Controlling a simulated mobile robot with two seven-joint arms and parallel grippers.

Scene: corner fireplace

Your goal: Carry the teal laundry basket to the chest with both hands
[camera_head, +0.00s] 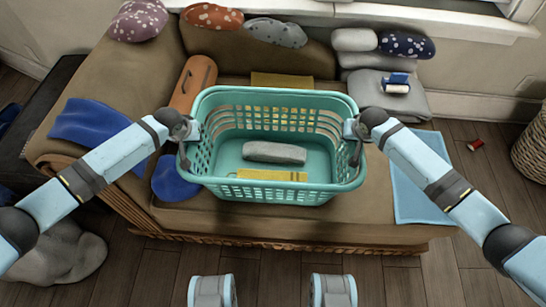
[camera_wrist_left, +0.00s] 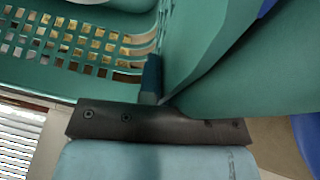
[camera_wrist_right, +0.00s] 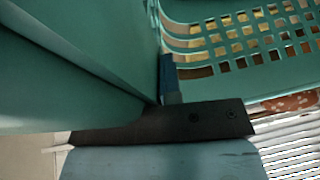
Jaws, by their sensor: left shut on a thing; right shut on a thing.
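The teal laundry basket (camera_head: 275,190) is upright in front of me in the head view, over the seat of a brown sofa. I cannot tell whether it touches the seat. A grey rolled item (camera_head: 273,152) lies inside it. My left gripper (camera_head: 188,132) is shut on the basket's left rim, and my right gripper (camera_head: 357,131) is shut on its right rim. The basket wall (camera_wrist_left: 200,50) fills much of the left wrist view, and the wall (camera_wrist_right: 80,70) fills much of the right wrist view. No chest is clearly identifiable.
The brown sofa (camera_head: 330,228) holds several cushions, an orange bolster (camera_head: 192,84), blue cloths (camera_head: 92,122) and a light blue towel (camera_head: 420,185). A grey beanbag-like heap (camera_head: 62,255) is at lower left. A small red item (camera_head: 475,144) and a wicker basket (camera_head: 532,150) are on the right floor.

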